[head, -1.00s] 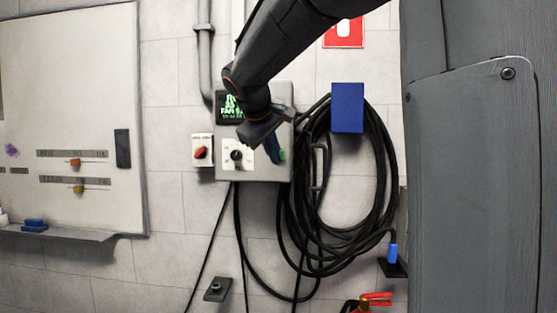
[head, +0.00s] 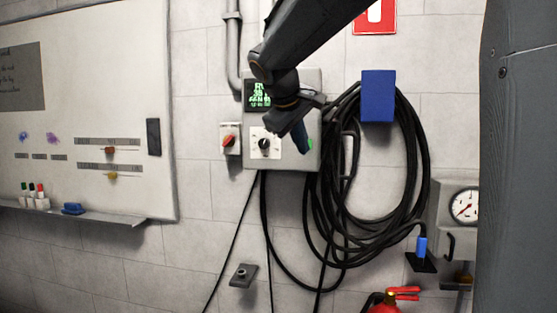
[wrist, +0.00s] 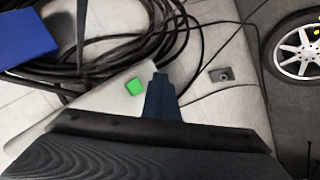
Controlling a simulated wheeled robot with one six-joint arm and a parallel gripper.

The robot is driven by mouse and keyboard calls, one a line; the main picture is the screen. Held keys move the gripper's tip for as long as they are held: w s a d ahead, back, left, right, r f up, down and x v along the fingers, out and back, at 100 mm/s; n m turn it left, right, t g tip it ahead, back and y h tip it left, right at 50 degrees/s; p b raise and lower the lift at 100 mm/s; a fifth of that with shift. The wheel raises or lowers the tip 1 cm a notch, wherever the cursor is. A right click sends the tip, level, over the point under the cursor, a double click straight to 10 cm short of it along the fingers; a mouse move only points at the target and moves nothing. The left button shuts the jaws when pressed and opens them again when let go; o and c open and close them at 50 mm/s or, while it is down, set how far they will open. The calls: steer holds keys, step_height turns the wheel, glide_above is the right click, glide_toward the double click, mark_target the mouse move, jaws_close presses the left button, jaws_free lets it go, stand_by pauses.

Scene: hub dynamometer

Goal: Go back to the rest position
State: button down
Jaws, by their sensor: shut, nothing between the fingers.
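My gripper (head: 301,132) is in front of the right part of the grey control box (head: 312,160) on the wall. It is shut and empty. In the wrist view my gripper (wrist: 160,82) shows as a dark blue closed tip beside a green button (wrist: 135,87), apart from it in the picture. The box has a green-lit display (head: 257,95) and a black knob (head: 264,144) on a white plate. My arm hides part of the display and the box's top.
A red switch (head: 229,140) sits left of the box. A black cable coil (head: 415,170) hangs below a blue block (head: 378,96). A gauge (head: 464,206), a fire extinguisher (head: 388,302) and a whiteboard (head: 100,110) are around. The wrist view shows a wheel (wrist: 300,48).

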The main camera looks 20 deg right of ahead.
steer(key=s+a+f+g+y+b, duration=0.1)
steer(key=a+f, duration=0.2)
steer(key=f, duration=0.5)
steer(key=s+a+f+y+b, duration=0.1)
steer(key=s+a+f, duration=0.1)
steer(key=f, duration=0.6)
steer(key=s+a+f+m+g+y, duration=0.1)
steer(key=s+a+f, duration=0.2)
steer(key=f, duration=0.6)
steer(key=s+a+f+m+g+y+b, duration=0.1)
steer(key=s+a+f, duration=0.3)
steer(key=s+f, duration=0.4)
steer(key=s+a+f+m+g+y+b, duration=0.1)
steer(key=s+a+f+y, duration=0.1)
steer(key=s+f, duration=0.4)
step_height(320, 180, down, 4)
steer(key=shift+s+a+r+g, duration=0.1)
steer(key=shift+s+a+g, duration=0.1)
steer(key=shift+a+g, duration=0.35)
steer(key=shift+a, duration=0.1)
